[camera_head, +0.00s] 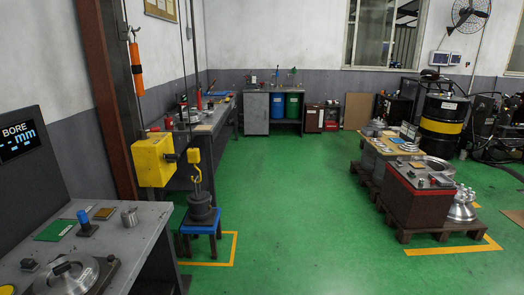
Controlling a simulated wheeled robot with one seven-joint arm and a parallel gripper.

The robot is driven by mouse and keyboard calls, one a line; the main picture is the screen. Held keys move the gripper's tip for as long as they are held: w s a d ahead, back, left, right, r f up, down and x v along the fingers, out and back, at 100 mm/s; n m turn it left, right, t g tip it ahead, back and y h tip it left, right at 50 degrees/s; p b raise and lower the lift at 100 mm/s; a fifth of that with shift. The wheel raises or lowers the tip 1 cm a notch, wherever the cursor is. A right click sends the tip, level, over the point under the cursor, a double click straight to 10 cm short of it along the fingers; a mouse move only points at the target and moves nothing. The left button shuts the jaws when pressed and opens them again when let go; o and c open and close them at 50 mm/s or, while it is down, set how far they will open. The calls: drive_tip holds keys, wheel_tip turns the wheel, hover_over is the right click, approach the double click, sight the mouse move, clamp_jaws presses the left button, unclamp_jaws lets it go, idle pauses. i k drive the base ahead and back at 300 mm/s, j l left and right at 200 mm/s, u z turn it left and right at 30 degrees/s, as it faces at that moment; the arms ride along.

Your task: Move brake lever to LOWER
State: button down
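A yellow box (152,160) is fixed by the brown steel column at left. A short dark part (171,158) sticks out from its right side; it may be the brake lever, but it is too small to tell its setting, and no LOWER mark is readable. Just right of the box, a yellow hook (194,165) hangs from a line. Below it a dark stacked weight (201,206) stands on a small blue stool (201,229); I cannot tell whether hook and weight are joined. My gripper is not in view.
A grey bench (135,242) with a BORE display (19,142) fills the near left. A long workbench (208,125) runs behind the yellow box. Pallets with a red-topped unit (418,195) stand at right. The green floor (300,200) between is clear.

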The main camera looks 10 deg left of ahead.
sight(143, 133)
drive_tip(key=i+u, duration=0.2)
drive_tip(key=i, duration=0.4)
drive_tip(key=i+u, duration=0.2)
drive_tip(key=i, duration=0.35)
drive_tip(key=i+l+u, duration=0.15)
drive_tip(key=i, duration=0.45)
drive_tip(key=i+j+u, duration=0.1)
drive_tip(key=i+u, duration=0.55)
drive_tip(key=u, duration=0.15)
drive_tip(key=i+l+u, duration=0.15)
drive_tip(key=i+u, duration=0.2)
drive_tip(key=i+l+u, duration=0.2)
drive_tip(key=u, duration=0.2)
drive_tip(key=i, duration=0.05)
